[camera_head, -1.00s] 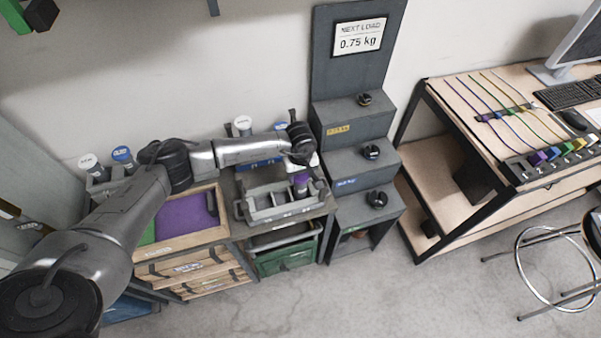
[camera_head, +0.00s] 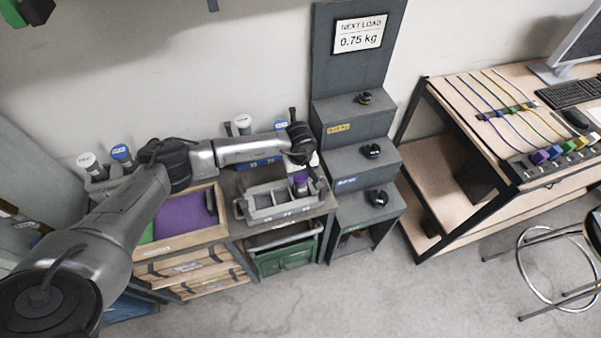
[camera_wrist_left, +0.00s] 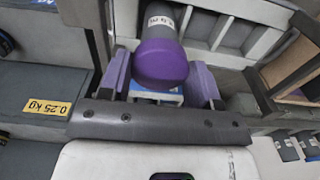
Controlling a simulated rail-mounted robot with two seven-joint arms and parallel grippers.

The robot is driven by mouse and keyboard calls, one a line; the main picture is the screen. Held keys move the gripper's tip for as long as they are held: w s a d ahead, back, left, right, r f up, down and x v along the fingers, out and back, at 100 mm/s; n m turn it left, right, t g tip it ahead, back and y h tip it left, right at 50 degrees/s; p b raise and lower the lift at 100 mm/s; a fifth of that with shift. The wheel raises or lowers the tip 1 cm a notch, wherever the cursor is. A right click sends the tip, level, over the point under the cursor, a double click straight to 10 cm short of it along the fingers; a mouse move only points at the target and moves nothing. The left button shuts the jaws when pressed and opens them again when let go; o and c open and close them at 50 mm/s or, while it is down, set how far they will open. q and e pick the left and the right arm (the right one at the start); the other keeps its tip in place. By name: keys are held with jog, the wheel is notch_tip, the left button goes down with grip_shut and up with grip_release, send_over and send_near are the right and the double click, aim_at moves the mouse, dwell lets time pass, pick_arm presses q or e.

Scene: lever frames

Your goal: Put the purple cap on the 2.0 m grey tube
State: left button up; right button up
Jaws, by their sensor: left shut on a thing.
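My left gripper (camera_head: 300,162) points down over the right end of the grey divided tray. In the left wrist view the gripper (camera_wrist_left: 162,88) is shut on the purple cap (camera_wrist_left: 163,62), with a finger on each side of it. The cap also shows in the head view (camera_head: 301,177), just below the gripper. A grey tube (camera_wrist_left: 162,20) with a pale, upside-down label runs straight on from the cap; the cap appears seated on its end. The label is too blurred to read surely. Part of the tube is hidden behind the cap.
The grey tray (camera_head: 241,212) stands on a bench beside a stepped grey stand (camera_head: 352,165) with black knobs. An open wooden drawer with a purple lining (camera_head: 183,217) is to the left. White- and blue-topped tubes (camera_head: 243,122) stand at the wall. The floor in front is clear.

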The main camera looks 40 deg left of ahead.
pick_arm(q)
jog(key=o, duration=1)
jog(key=shift+r, duration=6.95)
